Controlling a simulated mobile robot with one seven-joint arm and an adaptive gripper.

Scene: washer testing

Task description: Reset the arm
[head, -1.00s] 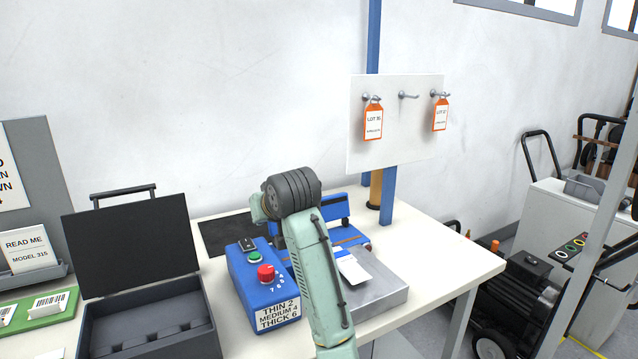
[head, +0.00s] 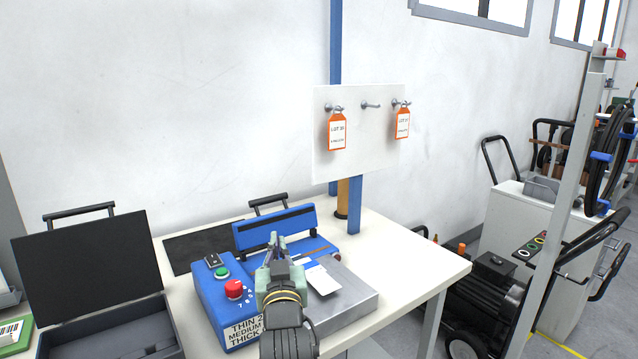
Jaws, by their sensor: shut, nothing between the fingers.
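My gripper (head: 278,240) shows in the head view at the lower middle, above the front of the table. Its fingers point away from me toward the blue device and are shut, with nothing held. My green and dark wrist covers part of the blue control box and part of the blue device behind it.
On the table (head: 412,262) are a blue control box (head: 217,290) with green and red buttons, a blue device (head: 275,228), a metal block (head: 352,298) and an open dark case (head: 90,265). Two orange tags (head: 337,131) hang on a white board (head: 362,152). Wall space above is clear.

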